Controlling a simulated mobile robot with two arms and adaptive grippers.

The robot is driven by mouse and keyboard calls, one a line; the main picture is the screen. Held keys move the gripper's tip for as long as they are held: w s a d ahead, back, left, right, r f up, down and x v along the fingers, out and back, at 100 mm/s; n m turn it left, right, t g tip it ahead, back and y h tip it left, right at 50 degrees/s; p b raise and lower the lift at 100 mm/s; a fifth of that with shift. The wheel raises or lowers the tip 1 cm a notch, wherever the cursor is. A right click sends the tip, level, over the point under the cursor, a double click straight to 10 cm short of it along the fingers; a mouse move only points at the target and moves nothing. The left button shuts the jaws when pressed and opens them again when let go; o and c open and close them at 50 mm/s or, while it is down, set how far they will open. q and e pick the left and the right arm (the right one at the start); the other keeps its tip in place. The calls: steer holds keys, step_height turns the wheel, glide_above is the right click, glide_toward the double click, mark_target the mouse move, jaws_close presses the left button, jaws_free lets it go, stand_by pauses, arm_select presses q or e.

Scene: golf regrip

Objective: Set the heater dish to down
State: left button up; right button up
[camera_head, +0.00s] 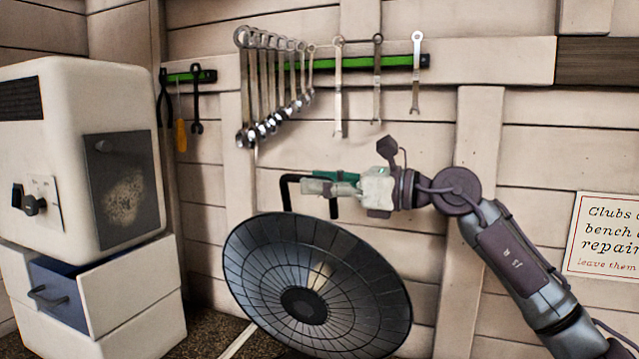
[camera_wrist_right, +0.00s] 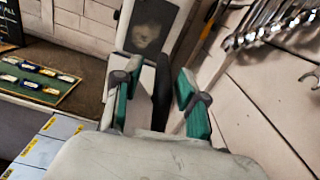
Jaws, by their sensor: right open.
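The heater dish (camera_head: 345,268) is a dark round bowl with a grid of ribs and a dark hub, low in the middle of the head view. Its open face is tilted, turned toward me and somewhat upward. A black bar handle (camera_head: 286,192) rises above its top rim. My right gripper (camera_head: 312,183) is open at this handle, just above the dish, pointing left. In the right wrist view a black upright piece (camera_wrist_right: 162,92), likely the handle, shows between the two teal fingers (camera_wrist_right: 157,98); contact cannot be told. My left gripper is not in view.
A white cabinet (camera_head: 85,90) with a dark panel and knob stands at left, its blue drawer (camera_head: 62,292) partly open. Wrenches (camera_head: 338,90) hang on the wall above my right gripper. A sign (camera_head: 605,235) is at right. A green board (camera_wrist_right: 40,82) shows in the wrist view.

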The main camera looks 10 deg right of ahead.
steer(key=v, duration=1.1)
steer(key=shift+s+d, duration=0.25)
steer(key=shift+r, duration=0.1)
